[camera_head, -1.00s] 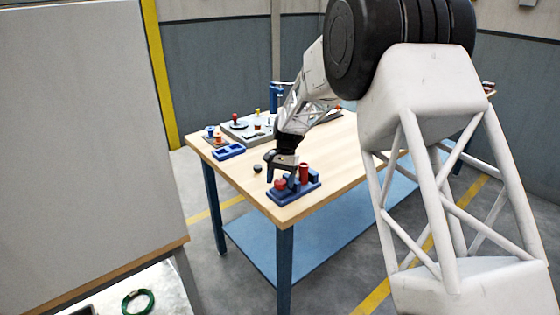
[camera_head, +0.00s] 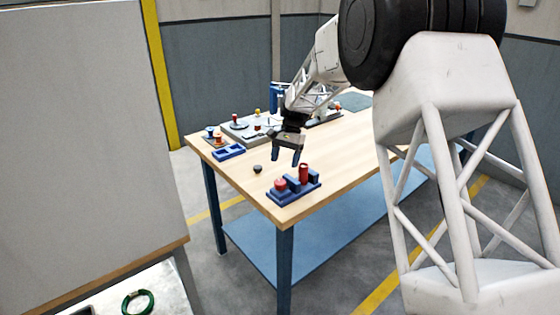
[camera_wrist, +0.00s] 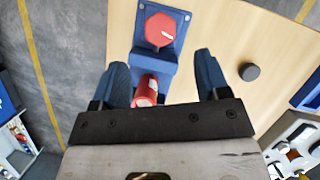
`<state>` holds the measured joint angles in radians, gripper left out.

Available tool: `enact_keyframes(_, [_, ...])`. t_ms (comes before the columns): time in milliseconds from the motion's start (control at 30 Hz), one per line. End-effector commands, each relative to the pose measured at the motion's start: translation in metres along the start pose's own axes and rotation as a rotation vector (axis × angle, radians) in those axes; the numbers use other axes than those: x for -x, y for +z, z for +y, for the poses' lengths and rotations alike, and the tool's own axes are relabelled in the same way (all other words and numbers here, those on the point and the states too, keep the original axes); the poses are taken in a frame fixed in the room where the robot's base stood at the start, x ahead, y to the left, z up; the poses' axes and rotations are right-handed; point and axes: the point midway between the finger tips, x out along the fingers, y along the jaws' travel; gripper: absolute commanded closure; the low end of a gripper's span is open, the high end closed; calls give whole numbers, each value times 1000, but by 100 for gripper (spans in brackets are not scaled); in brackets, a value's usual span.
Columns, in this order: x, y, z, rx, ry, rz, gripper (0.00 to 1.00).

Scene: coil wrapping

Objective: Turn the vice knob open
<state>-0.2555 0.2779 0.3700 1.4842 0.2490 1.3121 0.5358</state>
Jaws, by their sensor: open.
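The vice is a blue block fixture (camera_head: 293,192) at the near corner of the wooden table. Its red knob (camera_head: 280,184) sits at its left end; in the wrist view the knob (camera_wrist: 160,29) is a red polygonal disc with a white mark. A red cylinder (camera_head: 303,172) stands upright at the fixture's other end and shows between the fingers in the wrist view (camera_wrist: 146,91). My gripper (camera_head: 286,161) is open and empty, fingers pointing down, above and behind the vice. In the wrist view the knob lies beyond the fingertips.
A small black round piece (camera_head: 257,169) lies on the table left of the vice. A blue tray (camera_head: 229,152) and a grey board with pegs (camera_head: 243,130) stand farther back. A green coil (camera_head: 138,301) lies on a separate surface at lower left. Bare wood (camera_head: 350,160) is right of the vice.

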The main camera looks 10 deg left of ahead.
Motion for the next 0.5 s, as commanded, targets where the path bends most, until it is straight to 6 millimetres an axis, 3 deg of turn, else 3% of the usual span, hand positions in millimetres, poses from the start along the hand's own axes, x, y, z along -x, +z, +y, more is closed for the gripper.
enact_keyframes(500, [-2, 6, 0, 356, 25, 68, 31])
